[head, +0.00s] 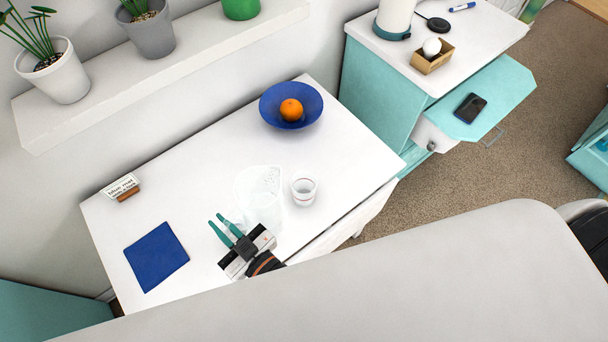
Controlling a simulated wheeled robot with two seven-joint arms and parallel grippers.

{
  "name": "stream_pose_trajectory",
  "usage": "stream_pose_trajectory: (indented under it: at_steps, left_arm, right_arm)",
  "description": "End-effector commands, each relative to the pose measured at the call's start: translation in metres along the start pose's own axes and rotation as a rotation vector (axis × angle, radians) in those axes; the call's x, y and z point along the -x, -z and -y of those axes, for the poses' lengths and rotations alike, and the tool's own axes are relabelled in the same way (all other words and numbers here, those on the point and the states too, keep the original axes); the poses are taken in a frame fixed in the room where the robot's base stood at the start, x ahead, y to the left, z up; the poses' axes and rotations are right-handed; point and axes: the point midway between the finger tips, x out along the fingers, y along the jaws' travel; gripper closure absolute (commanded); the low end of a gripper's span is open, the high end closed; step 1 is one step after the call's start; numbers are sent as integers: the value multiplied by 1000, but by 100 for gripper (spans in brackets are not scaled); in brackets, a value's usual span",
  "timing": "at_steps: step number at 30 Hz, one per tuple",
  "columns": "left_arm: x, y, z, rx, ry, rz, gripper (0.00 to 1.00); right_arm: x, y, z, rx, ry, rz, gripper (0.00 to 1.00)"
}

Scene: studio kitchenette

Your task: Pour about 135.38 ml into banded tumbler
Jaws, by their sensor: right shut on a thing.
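The banded tumbler (303,190) is a small clear cup with a thin reddish band. It stands upright on the white table, just right of a larger clear jug (260,187). The jug is see-through and faint against the white top, so its contents and its base are hard to make out. My right gripper (218,220), with green fingers, is at the jug's near left side and shut on it. The exact grip on the jug is hard to see. The tumbler is apart from the gripper. My left gripper is not in view.
On the white table (210,160) are a blue bowl (312,109) holding an orange (291,110), a blue cloth (156,257) and a small sign (121,187). A shelf (170,68) with potted plants is above. A teal cabinet (380,90) has an open drawer holding a phone (470,108).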

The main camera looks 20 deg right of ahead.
Motion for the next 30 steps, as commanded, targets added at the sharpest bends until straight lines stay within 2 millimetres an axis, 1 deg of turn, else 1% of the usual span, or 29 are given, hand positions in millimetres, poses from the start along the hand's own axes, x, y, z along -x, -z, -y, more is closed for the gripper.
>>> stream_pose_trajectory:
  at_steps: [1,3,8,14,20,28,29,30]
  left_arm:
    - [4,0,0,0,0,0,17]
    - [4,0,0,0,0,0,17]
    - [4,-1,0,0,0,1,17]
    - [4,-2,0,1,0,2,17]
    - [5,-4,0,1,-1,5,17]
    - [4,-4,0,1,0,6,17]
    - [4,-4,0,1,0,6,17]
    - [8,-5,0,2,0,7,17]
  right_arm:
    - [-1,-4,-5,8,-12,10,100]
    - [-1,-3,-11,10,-23,10,100]
    - [-1,-1,-14,12,-31,10,100]
    - [-1,-2,-14,9,-29,10,100]
    - [0,-5,-12,-29,-28,11,100]
    - [0,-11,-6,-159,-30,8,100]
    - [0,-13,-5,-177,-30,8,100]
    - [0,-18,-2,-206,-30,8,100]
